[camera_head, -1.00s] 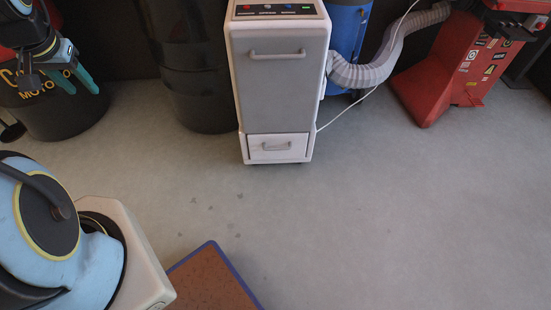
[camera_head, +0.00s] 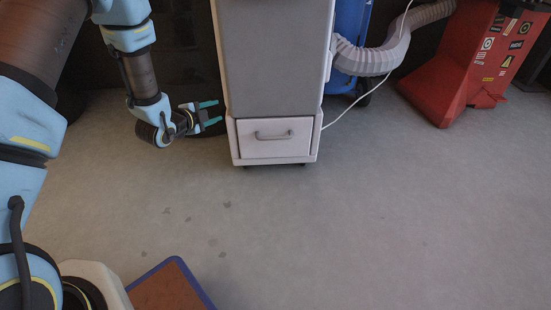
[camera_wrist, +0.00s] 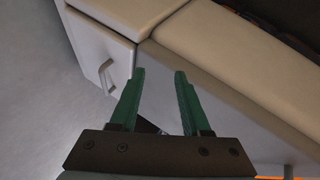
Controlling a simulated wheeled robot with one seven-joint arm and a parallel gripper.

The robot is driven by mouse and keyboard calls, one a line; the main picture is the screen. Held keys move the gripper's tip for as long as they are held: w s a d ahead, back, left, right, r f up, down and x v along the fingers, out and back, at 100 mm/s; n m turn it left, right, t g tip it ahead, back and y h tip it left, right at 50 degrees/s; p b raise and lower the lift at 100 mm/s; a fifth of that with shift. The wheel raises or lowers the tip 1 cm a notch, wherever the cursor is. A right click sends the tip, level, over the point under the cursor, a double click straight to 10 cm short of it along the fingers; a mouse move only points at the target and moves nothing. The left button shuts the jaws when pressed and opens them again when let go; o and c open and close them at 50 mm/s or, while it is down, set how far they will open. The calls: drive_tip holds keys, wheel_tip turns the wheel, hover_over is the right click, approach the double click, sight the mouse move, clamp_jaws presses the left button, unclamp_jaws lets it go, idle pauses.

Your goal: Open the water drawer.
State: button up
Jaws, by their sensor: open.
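The water drawer (camera_head: 276,140) is the small white front with a grey bar handle (camera_head: 273,135) at the bottom of the tall white and grey cabinet (camera_head: 277,60). It looks shut. In the wrist view, the drawer (camera_wrist: 97,48) and its handle (camera_wrist: 106,75) are at the upper left. My gripper (camera_head: 213,112) has green fingers and is just left of the cabinet's lower part, at about drawer height. It is open and empty, with its fingers apart from the handle. In the wrist view, my gripper (camera_wrist: 159,76) points toward the cabinet's side.
A white ribbed hose (camera_head: 385,58), a blue container (camera_head: 350,45) and a white cable stand right of the cabinet. A red machine (camera_head: 470,65) is farther right. A brown, blue-edged board (camera_head: 172,288) lies at the front. The floor before the drawer is clear.

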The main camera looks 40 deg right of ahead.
sight(274, 139)
drive_tip(key=s+d+f+m+g+h+b, duration=0.25)
drive_tip(key=s+f+b, duration=0.2)
drive_tip(key=f, duration=0.25)
drive_tip(key=s+d+f+m+g+h+b, duration=0.1)
drive_tip(key=s+d+f+m+g+b, duration=0.1)
drive_tip(key=s+d+f+m+b, duration=0.25)
drive_tip(key=shift+n, duration=0.4)
drive_tip(key=shift+d+f+b, duration=0.55)
drive_tip(key=shift+d, duration=1.15)
drive_tip(key=shift+d+f+b, duration=0.5)
drive_tip(key=shift+d+b, duration=0.1)
drive_tip(key=shift+d, duration=1.15)
drive_tip(key=shift+d+f+b, duration=0.55)
drive_tip(key=shift+d, duration=1.15)
clamp_jaws()
